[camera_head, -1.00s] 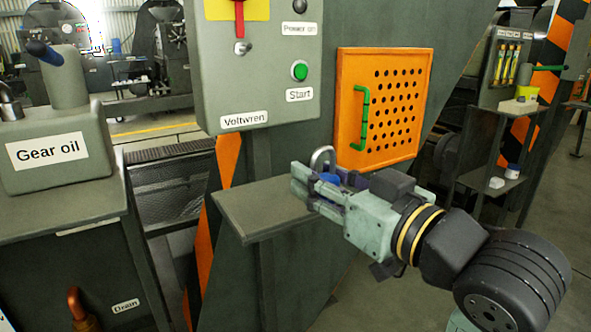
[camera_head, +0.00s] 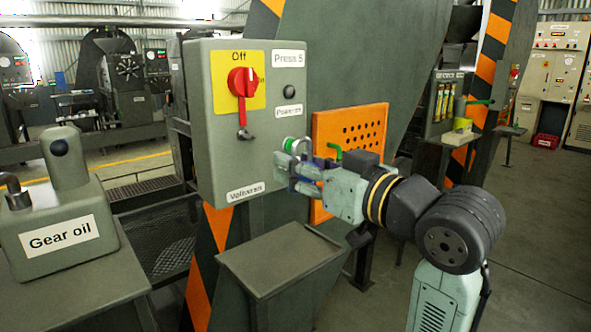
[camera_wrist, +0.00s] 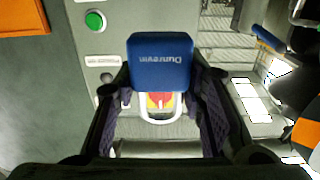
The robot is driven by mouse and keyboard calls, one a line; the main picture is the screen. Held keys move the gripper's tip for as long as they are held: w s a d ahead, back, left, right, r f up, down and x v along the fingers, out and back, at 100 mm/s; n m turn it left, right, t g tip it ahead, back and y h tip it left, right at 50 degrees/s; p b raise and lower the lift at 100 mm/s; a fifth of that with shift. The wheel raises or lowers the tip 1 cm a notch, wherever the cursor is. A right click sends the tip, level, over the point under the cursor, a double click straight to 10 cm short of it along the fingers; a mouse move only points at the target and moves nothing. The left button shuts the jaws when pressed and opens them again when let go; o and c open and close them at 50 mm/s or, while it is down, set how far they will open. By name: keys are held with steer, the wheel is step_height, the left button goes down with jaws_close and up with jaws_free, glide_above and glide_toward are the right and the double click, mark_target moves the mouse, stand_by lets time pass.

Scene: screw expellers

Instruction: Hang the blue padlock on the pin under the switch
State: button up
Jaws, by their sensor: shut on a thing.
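The blue padlock (camera_wrist: 160,62) is between the fingers of my gripper (camera_wrist: 160,112) in the wrist view, with its shackle (camera_wrist: 144,110) towards the camera. In the head view my gripper (camera_head: 298,175) is shut on it in front of the lower right of the grey switch box (camera_head: 210,140); the padlock is mostly hidden there. The red switch (camera_head: 242,82) sits on a yellow plate marked Off. A small dark pin (camera_head: 244,134) sticks out below a red tab under the switch. The padlock is apart from the pin, to its right and lower.
A small shelf (camera_head: 280,260) stands empty below the box. An orange perforated panel (camera_head: 322,128) is behind my gripper. A green start button (camera_head: 288,144) is close to my fingers. The Gear oil can (camera_head: 60,235) stands on the left.

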glide_toward(243, 152)
steer(key=shift+w+a+r, duration=0.1)
steer(key=shift+w+r, duration=0.1)
steer(key=shift+r, duration=0.25)
steer(key=shift+w+a+r, duration=0.15)
steer(key=shift+w+r, duration=0.1)
steer(key=shift+r, duration=0.15)
steer(key=shift+p+x, duration=0.5)
steer(key=shift+x, duration=2.6)
stand_by(0.9)
steer(key=shift+w+a+r, duration=0.1)
steer(key=shift+w+r, duration=0.15)
stand_by(0.5)
steer(key=shift+w+a+f+b, duration=0.1)
steer(key=shift+a+f+b, duration=0.1)
steer(key=shift+f, duration=0.15)
steer(key=shift+w+a+f+b, duration=0.1)
steer(key=shift+f+b, duration=0.1)
steer(key=shift+f, duration=0.2)
stand_by(0.3)
steer(key=o, duration=1.3)
steer(key=shift+w+a+f, duration=0.3)
steer(key=shift+w+f, duration=0.05)
steer(key=shift+f, duration=0.15)
steer(key=shift+s+d+r, duration=0.1)
steer(key=shift+d+r, duration=0.05)
